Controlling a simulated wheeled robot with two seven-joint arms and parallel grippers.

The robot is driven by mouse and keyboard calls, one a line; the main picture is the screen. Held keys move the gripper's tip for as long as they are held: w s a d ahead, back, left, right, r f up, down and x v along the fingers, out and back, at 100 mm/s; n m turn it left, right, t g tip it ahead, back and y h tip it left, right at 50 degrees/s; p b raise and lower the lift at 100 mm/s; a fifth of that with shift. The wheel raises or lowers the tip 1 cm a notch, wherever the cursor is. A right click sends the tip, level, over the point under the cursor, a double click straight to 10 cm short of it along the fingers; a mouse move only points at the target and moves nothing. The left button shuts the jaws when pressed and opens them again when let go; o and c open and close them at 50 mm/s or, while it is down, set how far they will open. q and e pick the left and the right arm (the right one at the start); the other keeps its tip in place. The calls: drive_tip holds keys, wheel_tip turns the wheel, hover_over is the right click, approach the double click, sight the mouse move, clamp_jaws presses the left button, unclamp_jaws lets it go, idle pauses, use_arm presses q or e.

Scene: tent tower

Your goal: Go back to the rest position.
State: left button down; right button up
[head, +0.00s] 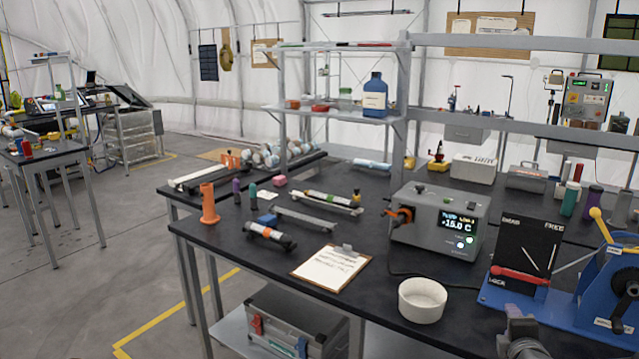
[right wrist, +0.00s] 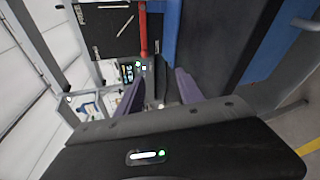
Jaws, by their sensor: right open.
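My right gripper (head: 520,338) shows at the bottom right of the head view, in front of the blue-based device, and looks clear of it. In the right wrist view its two fingers (right wrist: 160,88) are spread apart with nothing held between them. Beyond them is the black panel (right wrist: 108,30) with its red lever (right wrist: 143,35). In the head view the black panel (head: 527,248), marked FREE and LOCK, carries the red lever (head: 520,276) low across its front. My left gripper is not in view.
The blue device (head: 590,295) has a yellow-knobbed handle (head: 600,220). A white bowl (head: 422,300), a grey control box (head: 440,228) reading a temperature and a clipboard (head: 332,268) lie on the black bench. A shelf frame (head: 400,90) rises behind. Open floor (head: 90,270) is at left.

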drive_tip(key=shift+s+a+f+m, duration=0.1)
drive_tip(key=shift+s+a+m, duration=0.1)
drive_tip(key=shift+m, duration=0.4)
drive_tip(key=s+a+f+m+g+y, duration=0.25)
drive_tip(key=a+f+m, duration=0.35)
drive_tip(key=a+f, duration=0.4)
drive_tip(key=s+a+f+m+g+y, duration=0.25)
drive_tip(key=a+f+m, duration=0.25)
drive_tip(key=a+f, duration=0.45)
drive_tip(key=s+a+f+m+g+y, duration=0.1)
drive_tip(key=s+a+f+g, duration=0.1)
drive_tip(key=s+a+f, duration=0.3)
drive_tip(key=s+a+f+m+g+y, duration=0.2)
drive_tip(key=s+a+f, duration=0.4)
drive_tip(key=s, duration=0.6)
drive_tip(key=s+a+f+m+g+y, duration=0.2)
drive_tip(key=s+a+f+g, duration=0.1)
drive_tip(key=s+a+f, duration=0.3)
drive_tip(key=shift+s+a+f+g, duration=0.2)
drive_tip(key=shift+s+f+g, duration=0.35)
drive_tip(key=shift+s, duration=0.65)
drive_tip(key=shift+f, duration=0.1)
